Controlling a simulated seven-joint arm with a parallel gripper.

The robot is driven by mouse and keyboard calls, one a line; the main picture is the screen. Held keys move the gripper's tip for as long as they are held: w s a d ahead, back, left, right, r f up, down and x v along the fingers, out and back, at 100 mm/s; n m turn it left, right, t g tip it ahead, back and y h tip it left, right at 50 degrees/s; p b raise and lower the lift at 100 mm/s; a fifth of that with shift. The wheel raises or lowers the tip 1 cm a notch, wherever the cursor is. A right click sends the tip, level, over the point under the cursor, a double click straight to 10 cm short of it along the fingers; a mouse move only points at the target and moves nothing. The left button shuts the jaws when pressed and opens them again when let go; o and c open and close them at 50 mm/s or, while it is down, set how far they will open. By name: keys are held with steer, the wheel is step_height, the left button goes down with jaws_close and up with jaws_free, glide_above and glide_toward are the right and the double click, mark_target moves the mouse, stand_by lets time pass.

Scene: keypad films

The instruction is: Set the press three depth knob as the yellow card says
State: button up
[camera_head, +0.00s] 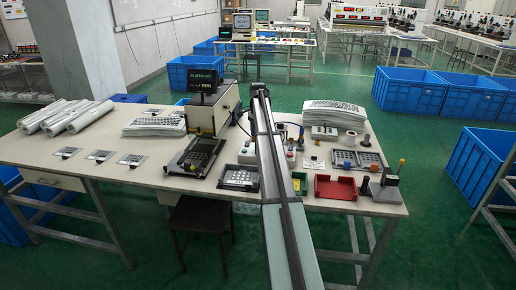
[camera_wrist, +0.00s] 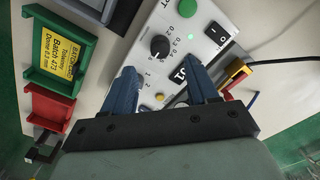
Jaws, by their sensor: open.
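In the wrist view, a white control box (camera_wrist: 146,62) carries a black round knob (camera_wrist: 160,47) with a printed scale beside it; 0.2 and 0.3 are legible. The knob's pointer direction is too small to tell. My gripper (camera_wrist: 160,68) is open, its two blue fingers apart over the box face, with the knob just beyond the fingertips and nothing between them. The yellow card (camera_wrist: 57,55) lies in a green tray (camera_wrist: 84,45) at left and seems to read Batch 473, Dome 0.3 mm. In the head view my arm hides the gripper.
The box also has a green button (camera_wrist: 187,7), a black rocker switch (camera_wrist: 217,33) and a yellow button (camera_wrist: 160,97). A red tray (camera_wrist: 48,108) sits beside the green one. A black cable (camera_wrist: 285,60) runs off at right. Paper rolls (camera_head: 78,117) lie at the table's left.

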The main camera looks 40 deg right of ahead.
steer(key=shift+f, duration=3.55)
steer(key=c, duration=1)
steer(key=shift+c, duration=0.2)
